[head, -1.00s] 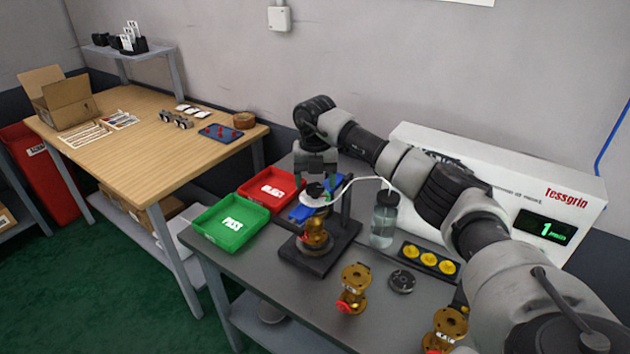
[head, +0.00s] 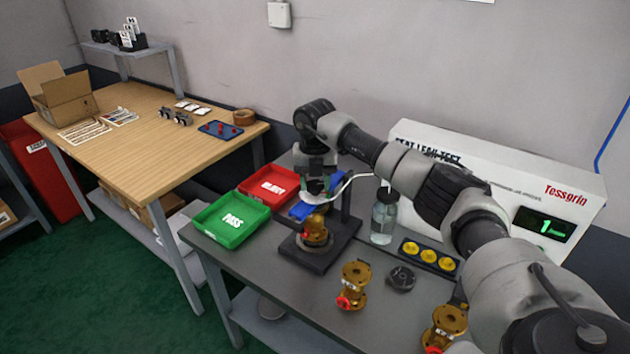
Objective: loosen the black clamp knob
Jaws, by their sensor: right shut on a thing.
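The clamp stand (head: 326,258) is on the grey bench, with a brass valve (head: 315,232) upright on its base under a pale disc-like clamp part (head: 314,199). My right gripper (head: 316,186) points down from above the clamp and is shut on the black clamp knob. The knob is almost wholly hidden between the fingers. A white hose runs from the clamp to the right. My left gripper is not in view.
A green PASS tray (head: 232,221) and a red tray (head: 268,187) lie left of the stand. A clear bottle (head: 384,218), brass valves (head: 354,284), a black disc (head: 401,279) and a holder with yellow discs (head: 429,257) are to the right. The tester box (head: 540,190) stands behind.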

